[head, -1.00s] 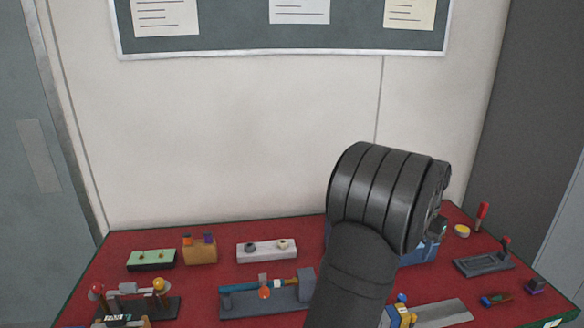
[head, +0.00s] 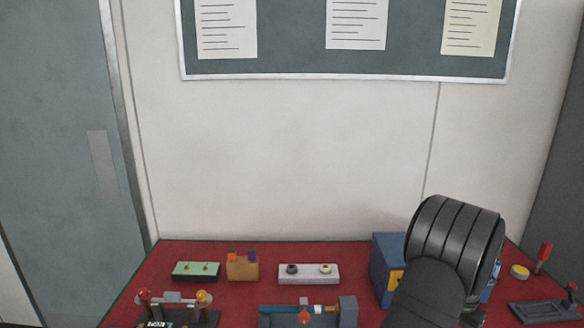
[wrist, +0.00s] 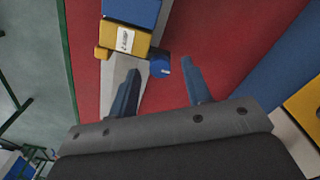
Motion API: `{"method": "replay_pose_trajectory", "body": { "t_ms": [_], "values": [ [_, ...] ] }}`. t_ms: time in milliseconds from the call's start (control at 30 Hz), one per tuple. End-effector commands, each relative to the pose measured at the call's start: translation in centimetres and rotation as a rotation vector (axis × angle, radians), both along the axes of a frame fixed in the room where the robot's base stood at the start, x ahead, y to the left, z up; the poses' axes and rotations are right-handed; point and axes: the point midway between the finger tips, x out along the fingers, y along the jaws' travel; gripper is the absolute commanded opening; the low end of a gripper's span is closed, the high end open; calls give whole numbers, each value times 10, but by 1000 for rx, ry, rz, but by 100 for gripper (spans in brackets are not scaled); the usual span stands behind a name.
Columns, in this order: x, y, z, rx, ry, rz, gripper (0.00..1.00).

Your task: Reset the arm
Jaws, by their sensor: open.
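My gripper (wrist: 160,88) shows in the wrist view with its two fingers spread apart and nothing between them. It hangs over the red table top (wrist: 225,50). A yellow and blue block with a white label (wrist: 125,38) lies beyond the left finger, with a blue round knob (wrist: 160,66) beside it. In the head view my dark arm rises at the lower right and hides part of a blue box (head: 386,262) with a yellow patch. The gripper's fingers cannot be seen in the head view.
On the red table (head: 220,302) stand a green block (head: 196,271), a tan holder (head: 242,267), a white two-knob bar (head: 309,274) and a device with a blue tube (head: 306,312). A grey stand (head: 545,310) is at the right. The wall above is clear below the notice board (head: 300,62).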

Motion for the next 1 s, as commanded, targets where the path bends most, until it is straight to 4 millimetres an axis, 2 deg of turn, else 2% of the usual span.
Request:
{"method": "replay_pose_trajectory", "body": {
  "t_ms": [200, 567, 767, 1000],
  "values": [
    [0, 0, -11, 0, 0, 0, 45],
    [0, 0, -8, -1, -1, 3, 45],
    [1, -1, 13, -3, -3, 0, 45],
    [1, -1, 60, -4, -4, 0, 45]
  ]
}}
